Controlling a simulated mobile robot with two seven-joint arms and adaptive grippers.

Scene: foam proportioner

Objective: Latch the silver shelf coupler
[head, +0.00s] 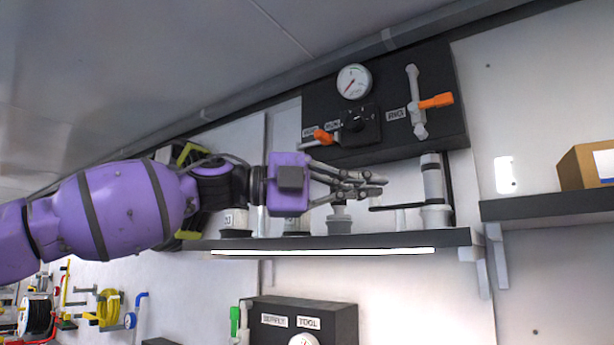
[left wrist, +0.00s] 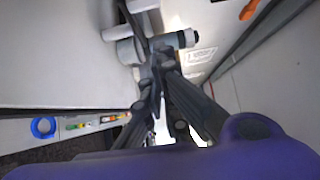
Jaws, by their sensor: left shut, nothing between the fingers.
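My left gripper (head: 376,185) reaches in from the left above the dark shelf, its fingers together and empty. In the left wrist view its fingertips (left wrist: 160,58) meet in front of a grey cylindrical fitting. The likely silver shelf coupler (head: 434,188) stands upright on the shelf's right part, just right of my fingertips. A dark lever (head: 396,208) runs left from it, roughly level, below my fingertips. I cannot tell whether it is latched. A smaller grey fitting (head: 340,220) stands under my fingers, its top partly covered. My right gripper is not in view.
The shelf (head: 345,241) has a lit strip along its front edge. Above it a black panel (head: 440,80) carries a gauge (head: 354,81) and orange-handled valves (head: 436,101). Jars stand behind my wrist. A cardboard box (head: 585,166) sits on another shelf at right.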

